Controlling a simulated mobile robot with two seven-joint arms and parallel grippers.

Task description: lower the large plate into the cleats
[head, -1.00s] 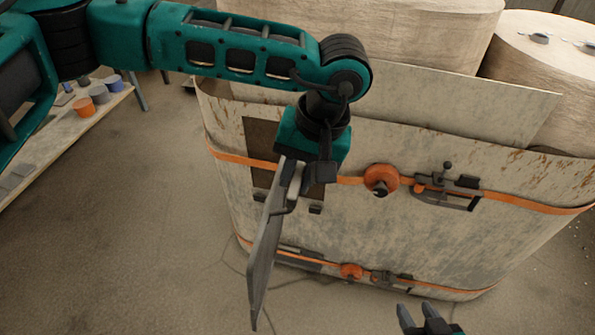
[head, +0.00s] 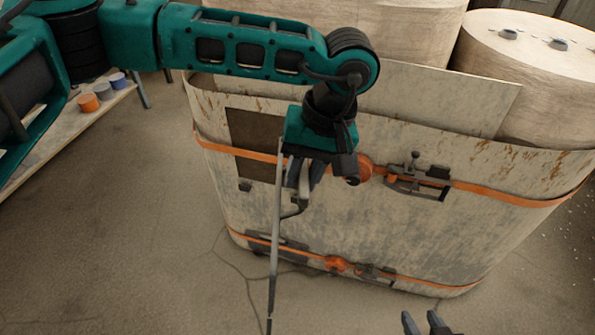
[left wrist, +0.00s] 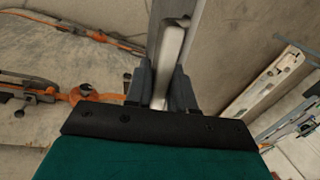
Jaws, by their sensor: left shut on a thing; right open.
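My left gripper (head: 300,185) is shut on the large plate (head: 275,235), a grey sheet seen nearly edge-on that hangs down in front of the ladle wall. The left wrist view shows the jaws (left wrist: 162,85) closed around a pale handle on the plate (left wrist: 190,45). A dark rectangular opening (head: 255,135) is in the ladle wall, left of the plate. One small dark cleat (head: 245,186) shows below the opening's left corner; any other cleat there is hidden by the gripper and plate. My right gripper (head: 425,325) is open and empty at the bottom edge.
The pale ladle (head: 400,235) carries two orange straps (head: 500,195) with dark clamps (head: 418,178). A flat panel (head: 450,100) and large drums (head: 525,75) stand behind. A bench (head: 60,130) with small pots is at left. The floor (head: 130,240) at left is clear.

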